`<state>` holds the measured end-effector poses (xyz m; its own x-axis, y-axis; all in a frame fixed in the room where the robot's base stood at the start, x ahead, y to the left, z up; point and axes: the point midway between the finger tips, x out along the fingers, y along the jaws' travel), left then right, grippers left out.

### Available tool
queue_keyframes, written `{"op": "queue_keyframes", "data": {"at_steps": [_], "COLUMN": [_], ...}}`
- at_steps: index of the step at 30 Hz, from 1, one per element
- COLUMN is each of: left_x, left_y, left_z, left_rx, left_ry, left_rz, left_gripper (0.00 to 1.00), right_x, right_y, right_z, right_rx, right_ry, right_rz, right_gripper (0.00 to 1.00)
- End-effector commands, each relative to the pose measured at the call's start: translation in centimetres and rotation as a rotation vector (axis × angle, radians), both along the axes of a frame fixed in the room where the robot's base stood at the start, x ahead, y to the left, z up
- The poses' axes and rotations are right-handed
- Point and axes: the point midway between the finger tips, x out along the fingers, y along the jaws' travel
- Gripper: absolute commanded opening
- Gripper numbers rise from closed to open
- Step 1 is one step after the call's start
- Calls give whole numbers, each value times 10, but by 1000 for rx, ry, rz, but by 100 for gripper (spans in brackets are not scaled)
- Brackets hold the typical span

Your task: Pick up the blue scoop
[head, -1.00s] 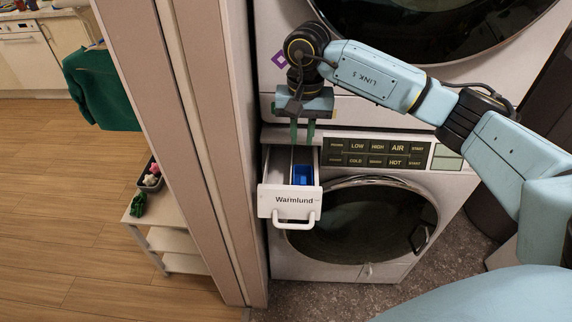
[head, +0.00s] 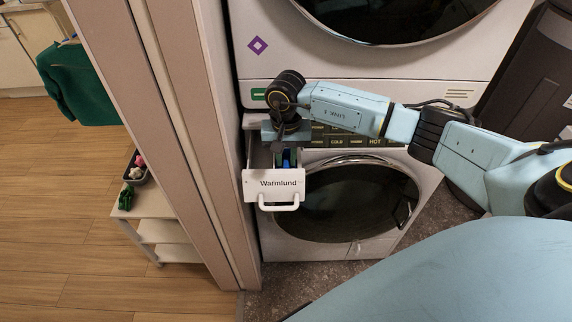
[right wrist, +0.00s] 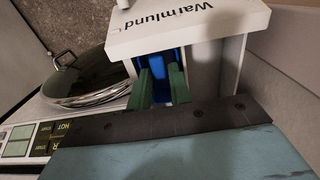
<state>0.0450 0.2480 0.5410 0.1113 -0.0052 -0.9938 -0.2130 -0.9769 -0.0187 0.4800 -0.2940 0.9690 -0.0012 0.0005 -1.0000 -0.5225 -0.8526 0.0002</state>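The blue scoop (head: 286,156) lies in the pulled-out white drawer (head: 253,188) marked "Warmlund", mostly hidden under my right gripper in the head view. My right gripper (head: 285,163) points down into the drawer from above. In the right wrist view, its two green fingers (right wrist: 160,78) stand apart, and the blue scoop (right wrist: 180,65) shows between and just beyond them. Whether the fingers touch the scoop is hard to tell. My left gripper is not in view.
The lower washer (head: 362,200) with its round door is right of the drawer. The upper machine (head: 300,60) rises just behind my right arm. A wall edge (head: 190,130) stands close on the left. A small white shelf (head: 155,205) is beyond it.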

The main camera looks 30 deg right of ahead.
Motion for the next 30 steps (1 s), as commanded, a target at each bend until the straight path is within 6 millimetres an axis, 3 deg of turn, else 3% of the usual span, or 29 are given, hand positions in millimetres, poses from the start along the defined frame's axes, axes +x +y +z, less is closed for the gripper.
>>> {"op": "queue_keyframes", "data": {"at_steps": [8,14,22,26,30], "left_x": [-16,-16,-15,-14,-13], "left_y": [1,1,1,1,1], "left_z": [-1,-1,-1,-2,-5], "left_rx": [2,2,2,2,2], "left_ry": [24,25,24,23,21], "left_rz": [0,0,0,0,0], "left_gripper": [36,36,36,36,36], "right_x": [0,0,0,1,2], "right_y": [0,0,0,0,-1], "right_z": [-7,-7,-5,6,33], "right_rx": [0,-1,0,0,-1], "right_ry": [-2,-1,-2,-4,-8], "right_rz": [0,0,0,0,0], "right_gripper": [20,0,0,0,0]}}
